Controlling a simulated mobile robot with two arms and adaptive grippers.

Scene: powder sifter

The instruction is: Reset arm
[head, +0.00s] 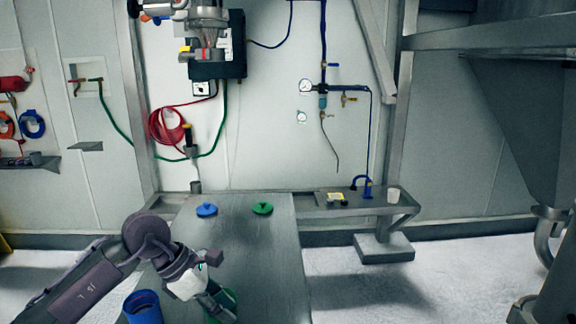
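My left arm comes in from the left over the grey table (262,262). My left gripper (222,308) points down and to the right near the bottom of the head view. It is over or beside a green container (235,300), which it mostly hides. I cannot tell whether its fingers touch the container or whether they are open. My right gripper is not in view. A blue container (143,308) with an open top stands at the table's near left, left of the gripper.
A blue lid (207,209) and a green lid (262,208) lie at the table's far end. A metal side shelf (365,203) with a white cup (393,195) adjoins at the back right. A large metal hopper (520,110) stands right. The table's right half is clear.

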